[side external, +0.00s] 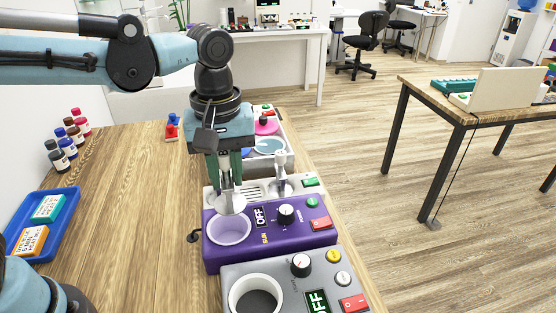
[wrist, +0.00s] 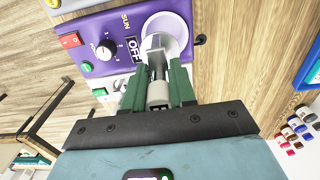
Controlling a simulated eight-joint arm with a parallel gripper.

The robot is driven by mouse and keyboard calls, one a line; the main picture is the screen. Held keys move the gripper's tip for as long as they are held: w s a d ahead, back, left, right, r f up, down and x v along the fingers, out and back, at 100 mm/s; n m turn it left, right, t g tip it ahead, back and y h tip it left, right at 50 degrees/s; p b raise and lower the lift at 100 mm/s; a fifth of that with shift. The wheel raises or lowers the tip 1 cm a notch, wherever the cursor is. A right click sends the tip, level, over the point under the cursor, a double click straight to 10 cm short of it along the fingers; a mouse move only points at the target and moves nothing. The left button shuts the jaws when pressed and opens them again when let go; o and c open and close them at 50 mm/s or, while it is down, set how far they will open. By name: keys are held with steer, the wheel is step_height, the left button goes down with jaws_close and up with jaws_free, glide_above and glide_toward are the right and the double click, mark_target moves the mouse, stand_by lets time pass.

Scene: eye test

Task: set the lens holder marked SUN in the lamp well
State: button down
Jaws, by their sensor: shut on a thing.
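My gripper (side external: 229,180) is shut on a pale grey holder with a round, disc-like end (side external: 231,204). In the wrist view the holder (wrist: 158,92) stands between the green fingers of my gripper (wrist: 156,86). No marking on it can be read. It hangs over the rear part of a round lavender well (side external: 229,233) in a purple unit (side external: 275,245). The well also shows in the wrist view (wrist: 180,32), partly hidden by the holder. I cannot tell whether they touch. The unit carries the word SUN, an OFF display, a knob and a red switch.
A grey unit (side external: 290,280) with a white-rimmed well (side external: 235,297) stands in front. A white unit with a slotted plate (side external: 251,193) and post stands behind. A blue tray (side external: 66,217) with boxes lies left, bottles (side external: 67,146) behind it. The middle wooden tabletop (side external: 130,210) is clear.

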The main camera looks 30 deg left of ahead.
mark_target(225, 203)
steer(key=shift+s+a+f, duration=0.25)
steer(key=shift+s+a, duration=0.05)
steer(key=shift+s, duration=0.1)
steer(key=shift+f, duration=4.9)
steer(key=shift+f, duration=0.3)
steer(key=c, duration=0.7)
jaws_free()
steer(key=shift+o, duration=0.4)
steer(key=shift+r, duration=3)
steer(key=s+a+r+m+t, duration=0.2)
steer(key=a+m+t, duration=0.5)
steer(key=a, duration=0.5)
steer(key=shift+s+a+r+m, duration=0.15)
steer(key=shift+s+a+m, duration=0.2)
steer(key=shift+m, duration=0.65)
